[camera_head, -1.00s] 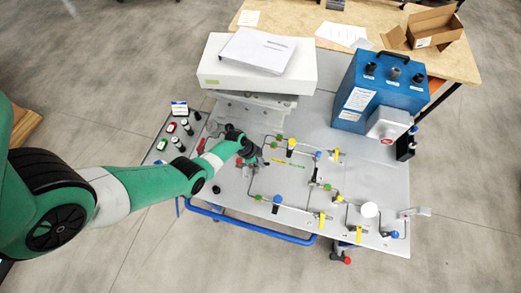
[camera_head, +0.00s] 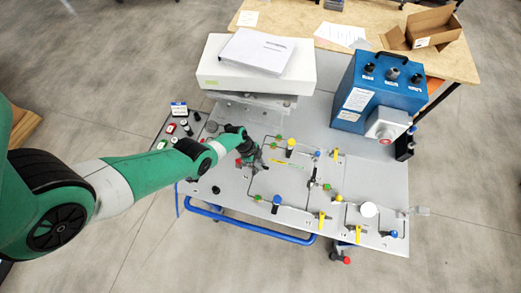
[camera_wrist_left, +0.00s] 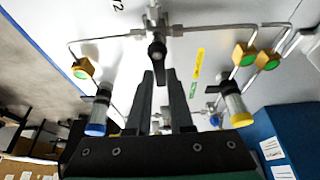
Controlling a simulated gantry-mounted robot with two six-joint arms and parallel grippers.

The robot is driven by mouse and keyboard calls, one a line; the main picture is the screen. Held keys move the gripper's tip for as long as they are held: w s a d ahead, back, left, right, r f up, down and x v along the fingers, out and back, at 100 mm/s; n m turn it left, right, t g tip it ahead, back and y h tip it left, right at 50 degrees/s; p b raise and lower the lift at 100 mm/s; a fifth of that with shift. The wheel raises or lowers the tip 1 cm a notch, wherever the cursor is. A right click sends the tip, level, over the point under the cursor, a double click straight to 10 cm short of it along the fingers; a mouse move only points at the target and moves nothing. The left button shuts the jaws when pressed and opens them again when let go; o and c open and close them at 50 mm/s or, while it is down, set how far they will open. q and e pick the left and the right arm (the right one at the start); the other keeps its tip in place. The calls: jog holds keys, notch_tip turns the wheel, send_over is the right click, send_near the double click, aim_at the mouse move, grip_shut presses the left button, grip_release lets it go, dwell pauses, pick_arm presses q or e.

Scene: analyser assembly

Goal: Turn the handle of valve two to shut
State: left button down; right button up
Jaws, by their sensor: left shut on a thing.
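My left gripper (camera_head: 255,162) is over the left part of the grey panel in the camera_head view and hides the valve under it. In the left wrist view its two dark fingers (camera_wrist_left: 160,76) are shut on a black valve handle (camera_wrist_left: 157,49). The handle sits below a metal valve body (camera_wrist_left: 156,18) on a horizontal pipe. Upside-down lettering near it is partly cut off; a 2 seems readable. A yellow strip (camera_wrist_left: 199,62) and a green strip (camera_wrist_left: 193,90) lie beside the handle. My right gripper is not in view.
The grey panel (camera_head: 235,190) carries pipes, coloured fittings and yellow handles right of my gripper. A blue box (camera_head: 378,92) stands behind on the right. A white box (camera_head: 220,75) with papers stands behind my gripper. A blue rail (camera_head: 250,227) runs along the front edge.

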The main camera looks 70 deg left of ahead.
pick_arm(q)
jog(key=c, duration=0.8)
grip_release()
jog(key=shift+r, duration=0.1)
jog(key=p+v, duration=1.1)
jog(key=shift+s+r+p, duration=0.15)
jog(key=shift+r+p, duration=0.05)
jog(key=shift+p, duration=0.1)
